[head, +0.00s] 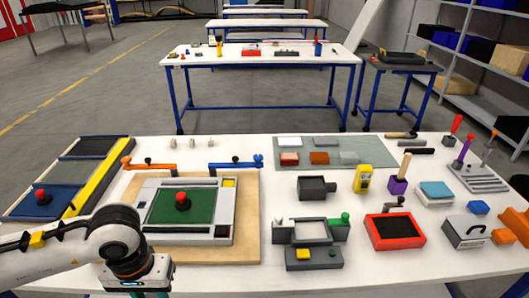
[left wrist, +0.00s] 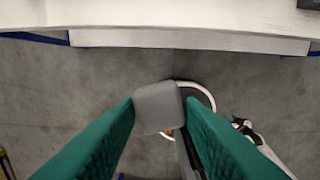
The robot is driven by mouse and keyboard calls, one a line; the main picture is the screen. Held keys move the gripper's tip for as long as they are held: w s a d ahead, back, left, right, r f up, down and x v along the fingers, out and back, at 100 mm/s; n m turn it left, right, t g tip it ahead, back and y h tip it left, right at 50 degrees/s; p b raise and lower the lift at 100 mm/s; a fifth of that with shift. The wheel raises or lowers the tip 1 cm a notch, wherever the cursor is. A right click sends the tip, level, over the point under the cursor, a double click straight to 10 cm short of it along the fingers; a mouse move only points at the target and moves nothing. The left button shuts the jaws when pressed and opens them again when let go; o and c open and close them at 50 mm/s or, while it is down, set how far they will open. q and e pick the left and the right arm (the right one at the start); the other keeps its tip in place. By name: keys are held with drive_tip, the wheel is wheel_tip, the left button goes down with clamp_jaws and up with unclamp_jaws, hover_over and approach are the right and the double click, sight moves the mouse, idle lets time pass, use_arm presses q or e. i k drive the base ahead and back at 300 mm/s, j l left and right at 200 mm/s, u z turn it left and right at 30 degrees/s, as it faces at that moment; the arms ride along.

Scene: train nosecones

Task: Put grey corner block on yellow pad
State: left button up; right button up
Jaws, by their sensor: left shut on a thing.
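My left gripper (left wrist: 160,112) is shut on a grey corner block (left wrist: 158,106), a small block with rounded edges. In the left wrist view it is held over the floor, off the table's edge. In the head view my left arm comes in at lower left and the fingers are cut off by the bottom border, so the block is hidden there. The yellow pad (head: 229,182) is a small square at the far right corner of the light grey frame around the green panel (head: 182,206). My right gripper is not in view.
The frame sits on a wooden board (head: 247,244) on the white table (head: 100,150). A grey fixture (head: 311,231) stands to the right.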

sight(228, 183)
drive_tip(key=i+j+z, duration=0.1)
drive_tip(key=i, duration=0.25)
drive_tip(key=i+j+z, duration=0.1)
drive_tip(key=i, duration=0.3)
drive_tip(key=z, duration=1.1)
